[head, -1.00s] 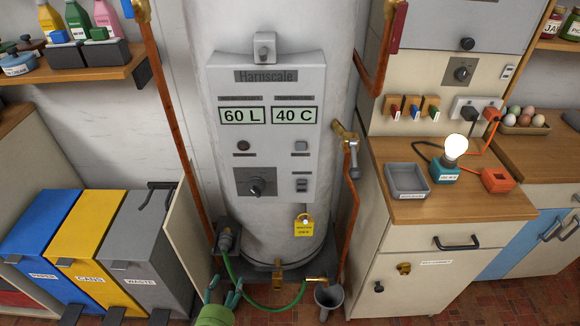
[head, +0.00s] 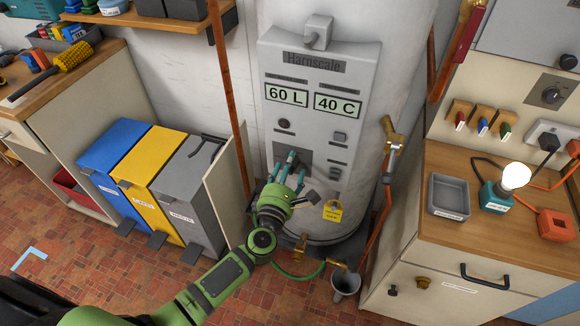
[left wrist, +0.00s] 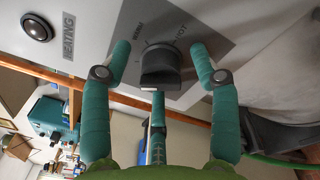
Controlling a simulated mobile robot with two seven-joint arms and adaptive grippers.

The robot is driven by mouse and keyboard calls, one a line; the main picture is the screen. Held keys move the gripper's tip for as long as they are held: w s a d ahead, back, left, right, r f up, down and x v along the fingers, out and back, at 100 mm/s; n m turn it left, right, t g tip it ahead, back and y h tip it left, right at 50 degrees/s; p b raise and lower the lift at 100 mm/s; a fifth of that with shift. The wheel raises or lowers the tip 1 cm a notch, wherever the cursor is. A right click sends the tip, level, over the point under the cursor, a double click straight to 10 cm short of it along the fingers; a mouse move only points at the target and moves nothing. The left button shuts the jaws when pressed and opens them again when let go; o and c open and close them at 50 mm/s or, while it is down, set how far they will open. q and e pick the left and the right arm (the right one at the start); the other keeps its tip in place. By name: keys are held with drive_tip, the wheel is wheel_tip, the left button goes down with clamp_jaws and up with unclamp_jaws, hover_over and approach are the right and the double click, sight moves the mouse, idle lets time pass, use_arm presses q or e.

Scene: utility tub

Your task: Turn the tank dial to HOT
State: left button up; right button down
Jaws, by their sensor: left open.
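The tank dial (left wrist: 160,68) is a dark knob on a grey plate (left wrist: 212,38) in the left wrist view. The word HOT shows on the plate to the upper right of the knob; another label at its upper left is hard to read. I cannot tell which label the knob points at. My left gripper (head: 288,170) is open, its teal fingers spread around the dial, two at its sides and one below; contact is not clear. In the head view the gripper hides the dial on the white tank panel (head: 310,125). My right gripper is not in view.
The panel displays (head: 312,98) read 60 L and 40 C. A yellow tag (head: 333,211) hangs below the panel. Copper pipes flank the tank. Blue, yellow and grey bins (head: 178,205) stand left, and a wooden-topped cabinet (head: 440,225) stands right.

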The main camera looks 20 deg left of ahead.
use_arm(q)
drive_tip(key=c, duration=1.1)
drive_tip(key=shift+c, duration=0.2)
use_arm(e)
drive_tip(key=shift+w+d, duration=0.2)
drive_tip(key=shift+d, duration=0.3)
use_arm(q)
drive_tip(key=shift+w+r, duration=0.1)
drive_tip(key=shift+r, duration=0.05)
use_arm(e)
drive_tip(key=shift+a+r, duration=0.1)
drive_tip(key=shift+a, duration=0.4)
